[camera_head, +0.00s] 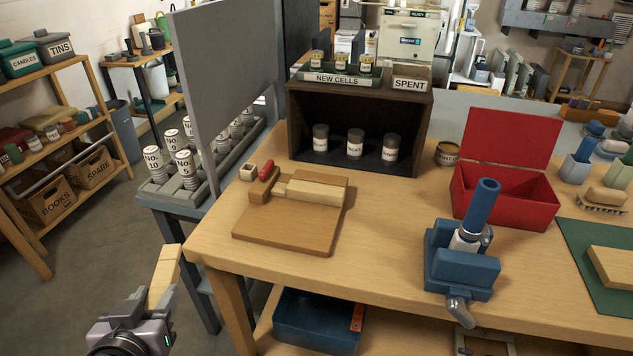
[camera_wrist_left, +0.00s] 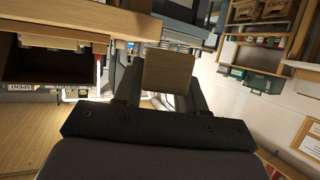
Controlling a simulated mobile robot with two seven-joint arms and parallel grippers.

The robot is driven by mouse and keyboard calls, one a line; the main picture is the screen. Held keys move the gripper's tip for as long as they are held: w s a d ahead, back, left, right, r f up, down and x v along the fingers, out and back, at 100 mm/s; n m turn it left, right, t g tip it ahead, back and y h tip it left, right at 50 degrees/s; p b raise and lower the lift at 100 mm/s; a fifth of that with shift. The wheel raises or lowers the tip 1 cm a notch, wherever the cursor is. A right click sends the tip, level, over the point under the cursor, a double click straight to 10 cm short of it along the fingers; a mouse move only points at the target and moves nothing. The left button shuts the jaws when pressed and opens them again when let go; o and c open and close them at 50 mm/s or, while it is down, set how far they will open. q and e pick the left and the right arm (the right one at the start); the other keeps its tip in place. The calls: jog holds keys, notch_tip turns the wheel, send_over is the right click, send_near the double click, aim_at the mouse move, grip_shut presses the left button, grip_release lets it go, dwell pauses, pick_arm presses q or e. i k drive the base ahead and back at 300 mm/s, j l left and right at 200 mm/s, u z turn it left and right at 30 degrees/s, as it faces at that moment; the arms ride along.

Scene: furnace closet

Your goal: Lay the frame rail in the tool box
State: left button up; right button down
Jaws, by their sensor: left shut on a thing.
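My left gripper (camera_head: 158,298) is at the lower left, off the front left corner of the bench. It is shut on a pale wooden bar, which I take for the frame rail (camera_head: 164,270); the bar points up and away from the jaws. In the left wrist view, the rail's end (camera_wrist_left: 168,70) shows between the fingers. The red tool box (camera_head: 507,200) stands on the right part of the bench with its lid (camera_head: 512,137) up at the back. Its inside looks empty from here. The rail is well left of the box. My right gripper is out of view.
A blue vise (camera_head: 462,255) stands before the tool box. A wooden board with a pale block (camera_head: 312,193) lies left on the bench (camera_head: 375,225). A dark cell cabinet (camera_head: 360,110) stands behind. A grey panel (camera_head: 226,85) rises at the left. The bench middle is clear.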

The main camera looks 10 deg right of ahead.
aim_at(491, 216)
jog(key=k+l+z, duration=0.2)
jog(key=l, duration=0.3)
jog(key=k+l+z, duration=0.2)
jog(key=l, duration=0.35)
jog(key=k+l+z, duration=0.15)
jog(key=l, duration=0.4)
jog(key=k+l+z, duration=0.2)
jog(key=l, duration=0.4)
jog(key=l+z, duration=0.2)
jog(key=l, duration=0.35)
